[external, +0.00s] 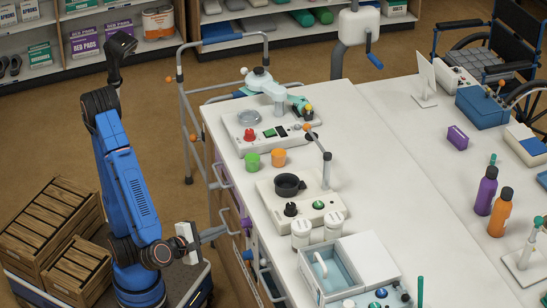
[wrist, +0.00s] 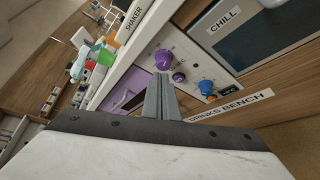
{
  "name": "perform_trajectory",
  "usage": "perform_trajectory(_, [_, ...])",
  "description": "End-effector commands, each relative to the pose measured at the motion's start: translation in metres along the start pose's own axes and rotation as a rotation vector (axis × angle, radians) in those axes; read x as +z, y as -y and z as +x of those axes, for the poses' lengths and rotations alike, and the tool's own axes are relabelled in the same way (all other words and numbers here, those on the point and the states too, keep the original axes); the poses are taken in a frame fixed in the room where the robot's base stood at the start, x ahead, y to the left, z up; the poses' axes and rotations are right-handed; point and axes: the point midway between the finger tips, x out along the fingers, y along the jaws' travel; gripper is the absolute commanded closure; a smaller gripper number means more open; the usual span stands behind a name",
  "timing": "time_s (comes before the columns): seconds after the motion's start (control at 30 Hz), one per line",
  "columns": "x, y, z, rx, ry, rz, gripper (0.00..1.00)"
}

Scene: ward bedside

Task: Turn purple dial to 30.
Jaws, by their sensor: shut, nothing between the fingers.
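A purple dial (wrist: 163,59) sits on a pale panel on the front of the bench, just beyond my fingertips in the wrist view. A smaller, darker purple round part (wrist: 179,77) is beside it. The dial's number marks are too small to read. In the external view a purple knob (external: 246,222) shows on the bench front. My gripper (wrist: 164,82) is shut and empty, its fingers pointing toward the panel and overlapping its lower edge in the wrist view. In the external view my gripper (external: 224,230) is beside the bench front; contact with the dial cannot be told.
A blue knob (wrist: 206,87) and a small green display (wrist: 228,92) share the panel. A walker (external: 184,130) stands at the bench's far end. Wooden crates (external: 52,222) are on the left.

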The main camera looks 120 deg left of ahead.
Motion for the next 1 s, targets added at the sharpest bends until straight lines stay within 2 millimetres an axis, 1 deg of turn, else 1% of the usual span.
perform_trajectory(0.17, [0.006, 0.0, 0.013, 0.002, -0.003, 0.001, 1.0])
perform_trajectory(0.4, [0.02, 0.0, 0.038, 0.002, -0.004, 0.0, 1.0])
perform_trajectory(0.6, [0.028, 0.0, 0.052, 0.001, -0.003, 0.001, 1.0])
perform_trajectory(0.8, [0.032, 0.0, 0.059, 0.001, -0.001, 0.001, 1.0])
perform_trajectory(1.0, [0.032, 0.001, 0.059, 0.001, 0.0, 0.001, 1.0])
